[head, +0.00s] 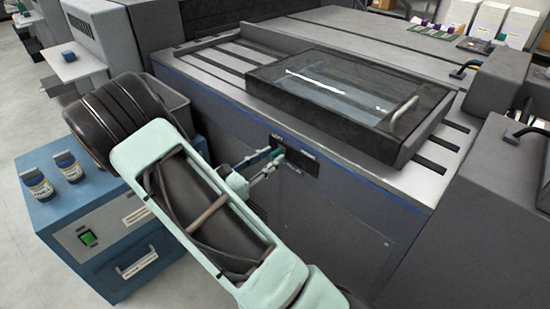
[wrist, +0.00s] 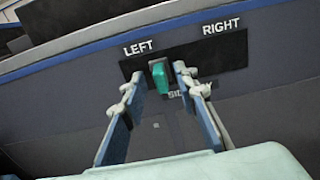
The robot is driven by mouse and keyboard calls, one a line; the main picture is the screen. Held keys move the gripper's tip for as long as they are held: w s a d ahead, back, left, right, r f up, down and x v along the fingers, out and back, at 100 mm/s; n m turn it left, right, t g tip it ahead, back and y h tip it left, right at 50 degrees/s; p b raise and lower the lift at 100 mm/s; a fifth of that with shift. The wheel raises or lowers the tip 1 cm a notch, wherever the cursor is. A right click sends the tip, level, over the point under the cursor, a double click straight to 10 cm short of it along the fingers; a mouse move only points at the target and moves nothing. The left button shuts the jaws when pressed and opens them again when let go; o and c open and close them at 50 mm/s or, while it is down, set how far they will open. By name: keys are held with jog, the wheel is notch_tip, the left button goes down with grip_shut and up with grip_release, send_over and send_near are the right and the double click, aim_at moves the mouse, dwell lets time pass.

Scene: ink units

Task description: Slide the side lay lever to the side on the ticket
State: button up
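The side lay lever is a small teal-green lever (wrist: 161,78) on a black plate (wrist: 226,52) marked LEFT and RIGHT. In the wrist view it stands below and a little right of the word LEFT. My gripper (wrist: 155,82) is open, with one finger on each side of the lever. I cannot tell whether either finger touches it; the right finger looks nearer. In the head view the plate (head: 306,160) is on the machine's front, and my gripper (head: 268,162) reaches up to it. The lever is hard to make out there. No ticket is in view.
The grey machine (head: 330,215) fills the middle, with a dark glass-topped cover (head: 340,85) on top. A blue cabinet (head: 60,215) with two small jars (head: 68,166) and a grey bin (head: 165,97) stand at the left, close to my arm.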

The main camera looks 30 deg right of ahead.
jog(key=shift+x, duration=1.15)
grip_shut()
